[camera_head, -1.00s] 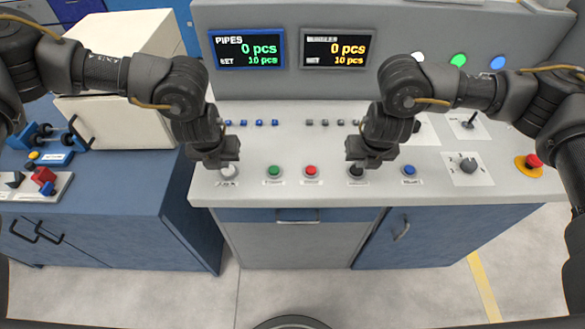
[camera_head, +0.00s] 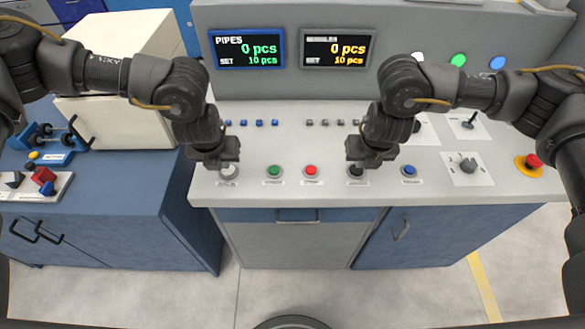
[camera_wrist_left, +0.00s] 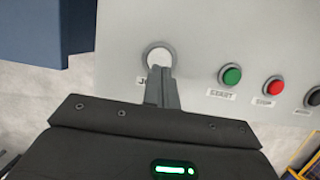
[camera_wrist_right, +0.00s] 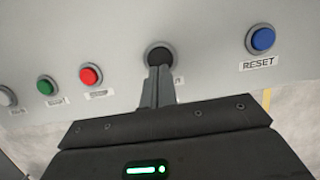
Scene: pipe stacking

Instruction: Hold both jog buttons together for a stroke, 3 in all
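The white jog button (camera_head: 228,172) is at the left front of the console, with its label partly hidden. It also shows in the left wrist view (camera_wrist_left: 160,55). My left gripper (camera_wrist_left: 162,72) is shut and empty, its fingertips over the near edge of the white button. The black jog button (camera_head: 356,171) is further right on the same row and shows in the right wrist view (camera_wrist_right: 160,54). My right gripper (camera_wrist_right: 158,72) is shut and empty, its fingertips over the near edge of the black button. I cannot tell whether either fingertip touches or presses its button.
Green (camera_head: 274,171) and red (camera_head: 311,171) buttons lie between the grippers. A blue RESET button (camera_head: 409,171) is right of the black one. A red emergency stop (camera_head: 533,161) is far right. The pipes display (camera_head: 247,49) and its neighbour (camera_head: 337,48) both read 0 pcs.

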